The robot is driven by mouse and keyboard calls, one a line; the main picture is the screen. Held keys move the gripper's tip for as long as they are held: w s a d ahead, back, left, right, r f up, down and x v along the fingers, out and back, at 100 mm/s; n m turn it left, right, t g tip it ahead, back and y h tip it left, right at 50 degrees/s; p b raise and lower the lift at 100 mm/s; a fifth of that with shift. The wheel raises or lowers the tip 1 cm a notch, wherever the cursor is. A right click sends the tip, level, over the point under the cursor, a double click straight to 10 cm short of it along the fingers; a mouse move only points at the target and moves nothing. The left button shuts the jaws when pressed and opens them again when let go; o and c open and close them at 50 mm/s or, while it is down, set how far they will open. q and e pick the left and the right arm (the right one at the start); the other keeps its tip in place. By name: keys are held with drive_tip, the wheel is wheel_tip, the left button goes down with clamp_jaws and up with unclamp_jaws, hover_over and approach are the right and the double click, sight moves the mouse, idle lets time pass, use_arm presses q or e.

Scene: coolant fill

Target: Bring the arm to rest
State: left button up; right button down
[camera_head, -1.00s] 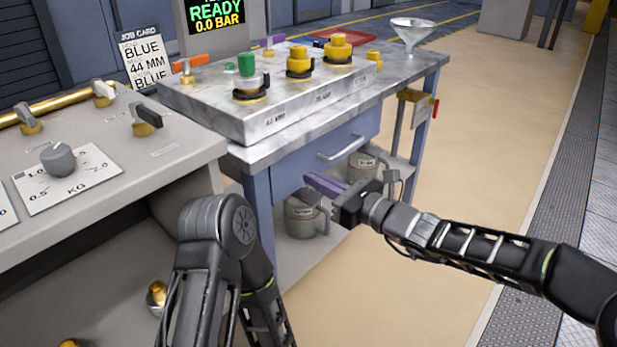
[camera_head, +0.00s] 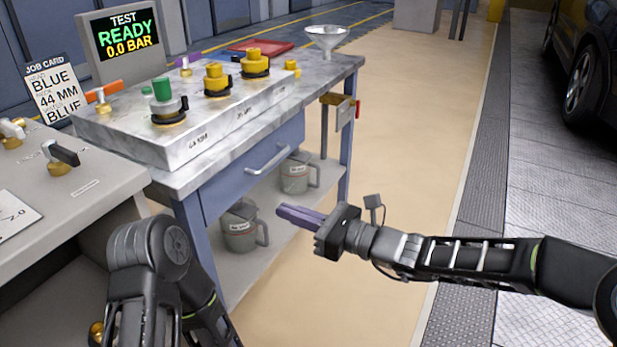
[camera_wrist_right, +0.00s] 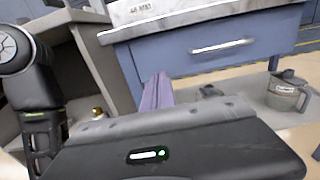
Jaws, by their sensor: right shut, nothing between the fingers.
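My right gripper (camera_head: 282,213) is in the head view, in front of the bench's open lower shelf, with its purple fingers shut together and nothing between them. Its forearm comes in from the right edge. In the right wrist view the purple fingers (camera_wrist_right: 155,92) point toward the blue drawer and touch nothing. A folded dark arm of mine stands at the lower left of the head view. The left gripper is not in view.
A marble-topped bench (camera_head: 200,180) carries a block with yellow and green caps, a funnel (camera_head: 326,40) and a red tray (camera_head: 262,46). Jugs (camera_head: 240,228) stand on its lower shelf. A grey counter (camera_head: 85,195) is at left. The tan floor (camera_head: 400,130) is clear.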

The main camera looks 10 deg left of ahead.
drive_tip(key=s+d+f+n+g+h, duration=0.1)
drive_tip(key=s+d+f+n+h, duration=0.25)
drive_tip(key=f, duration=0.65)
drive_tip(key=s+d+f+n+g+h, duration=0.1)
drive_tip(key=s+d+f+n+h, duration=0.2)
drive_tip(key=f, duration=0.6)
drive_tip(key=s+d+f+n+g+h, duration=0.1)
drive_tip(key=s+d+f+n+h, duration=0.2)
drive_tip(key=f, duration=0.7)
drive_tip(key=s+d+f+n+g+h, duration=0.2)
drive_tip(key=s+d+f+n+h, duration=0.2)
drive_tip(key=s+d+f+n, duration=0.85)
drive_tip(key=s+r+m+p, duration=0.1)
drive_tip(key=s+r+p, duration=0.1)
drive_tip(key=r+p, duration=0.9)
drive_tip(key=s+r+m+p, duration=0.1)
drive_tip(key=s+r+p, duration=0.2)
drive_tip(key=r+p, duration=0.9)
drive_tip(key=p, duration=0.2)
drive_tip(key=shift+a+p, duration=0.15)
drive_tip(key=shift+p, duration=0.15)
drive_tip(key=shift+f+y, duration=0.1)
drive_tip(key=shift+y, duration=0.15)
